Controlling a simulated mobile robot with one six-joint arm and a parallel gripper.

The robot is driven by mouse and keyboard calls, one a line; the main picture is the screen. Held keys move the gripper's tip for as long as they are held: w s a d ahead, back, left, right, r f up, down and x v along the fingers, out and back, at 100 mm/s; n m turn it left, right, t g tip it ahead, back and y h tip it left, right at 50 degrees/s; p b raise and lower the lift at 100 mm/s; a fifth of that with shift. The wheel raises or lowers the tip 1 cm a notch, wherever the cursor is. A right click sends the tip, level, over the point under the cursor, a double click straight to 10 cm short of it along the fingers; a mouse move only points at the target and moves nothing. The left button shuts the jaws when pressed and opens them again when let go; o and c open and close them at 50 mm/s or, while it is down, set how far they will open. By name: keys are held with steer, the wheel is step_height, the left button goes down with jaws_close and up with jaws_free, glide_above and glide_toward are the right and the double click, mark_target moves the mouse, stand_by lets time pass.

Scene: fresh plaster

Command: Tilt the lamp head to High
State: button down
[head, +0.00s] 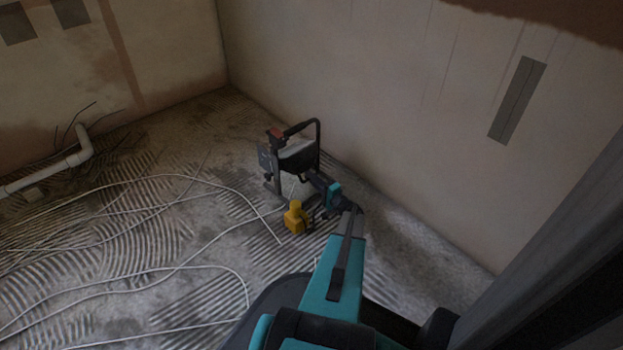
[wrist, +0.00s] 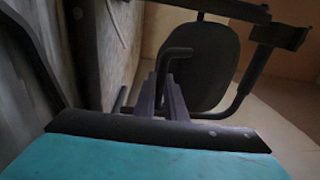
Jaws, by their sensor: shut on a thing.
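The work lamp (head: 319,141) stands on the floor near the wall corner, with a dark tube frame and a small red part on top. Its lamp head (head: 299,152) sits within the frame; a pale face shows, tipped upward. The wrist view shows the dark rounded back of the lamp head (wrist: 208,68) close ahead. A black bent handle (wrist: 177,53) stands out from it. My gripper (head: 311,174) reaches the lamp from the front right. In the wrist view, the fingers of my gripper (wrist: 164,88) are closed at the handle's lower end; the exact contact is partly hidden.
A yellow box (head: 295,217) stands on the floor close to the lamp's foot and my arm. Loose pale cables (head: 190,178) cross the ridged floor at left. A white pipe (head: 72,161) lies along the left wall. The right wall (head: 400,130) rises close behind the lamp.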

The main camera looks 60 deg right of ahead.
steer(key=shift+d, duration=0.1)
steer(key=c, duration=1.8)
jaws_free()
steer(key=shift+s+f, duration=0.1)
steer(key=shift+s, duration=0.05)
steer(key=shift+s+p, duration=0.3)
steer(key=shift+s, duration=0.1)
steer(key=p+v, duration=0.5)
steer(key=v, duration=0.8)
